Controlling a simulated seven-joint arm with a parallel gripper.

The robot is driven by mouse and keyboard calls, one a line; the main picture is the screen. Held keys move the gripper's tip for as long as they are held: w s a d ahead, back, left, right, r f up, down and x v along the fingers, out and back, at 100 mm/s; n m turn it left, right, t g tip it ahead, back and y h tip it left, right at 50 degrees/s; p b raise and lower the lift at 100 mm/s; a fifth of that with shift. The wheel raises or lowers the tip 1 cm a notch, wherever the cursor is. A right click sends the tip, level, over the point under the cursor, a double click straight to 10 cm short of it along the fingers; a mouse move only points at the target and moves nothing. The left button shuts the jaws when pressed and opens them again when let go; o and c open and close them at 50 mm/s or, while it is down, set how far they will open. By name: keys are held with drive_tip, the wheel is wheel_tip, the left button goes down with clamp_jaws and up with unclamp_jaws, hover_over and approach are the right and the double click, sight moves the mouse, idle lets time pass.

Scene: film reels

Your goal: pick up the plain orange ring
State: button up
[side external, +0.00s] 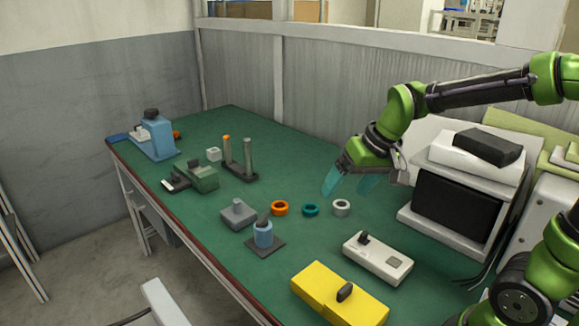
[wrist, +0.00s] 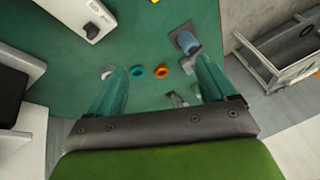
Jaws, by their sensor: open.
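The plain orange ring (side external: 279,208) lies flat on the green table, left of a teal ring (side external: 310,210) and a white ring (side external: 341,207). In the wrist view the orange ring (wrist: 161,65) shows between the fingers, right of the teal ring (wrist: 136,71); part of the white ring (wrist: 107,74) shows by the left finger. My gripper (side external: 350,183) is open and empty, above the table and to the right of the orange ring in the side view. Its teal fingers also show spread in the wrist view (wrist: 157,85).
A grey block (side external: 238,214) and a blue cylinder on a dark base (side external: 263,235) stand left of and in front of the rings. A two-post stand (side external: 239,160) is behind. A white device (side external: 377,258) and a yellow box (side external: 340,293) are in front. Another orange piece (side external: 176,134) sits far left.

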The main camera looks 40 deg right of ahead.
drive_tip(key=w+d+f+n+g, duration=0.1)
drive_tip(key=w+d+f+n, duration=0.2)
drive_tip(key=w, duration=0.5)
drive_tip(key=w+d+f+n, duration=0.1)
drive_tip(key=w+d+f, duration=0.25)
drive_tip(key=w, duration=0.45)
drive_tip(key=n, duration=0.2)
hover_over(282, 202)
drive_tip(key=s, duration=0.5)
drive_tip(key=shift+t+h, duration=0.3)
drive_tip(key=f, duration=0.9)
drive_tip(key=shift+w+a+f, duration=0.2)
drive_tip(key=shift+a+f, duration=0.05)
drive_tip(key=shift+a, duration=0.1)
drive_tip(key=shift+w+x, duration=0.2)
drive_tip(key=shift+x, duration=1.25)
drive_tip(key=shift+w+x, duration=0.15)
drive_tip(key=shift+x, duration=1.3)
drive_tip(key=shift+a+r, duration=0.15)
drive_tip(key=shift+c, duration=0.3)
drive_tip(key=c, duration=1.1)
drive_tip(key=shift+r, duration=0.1)
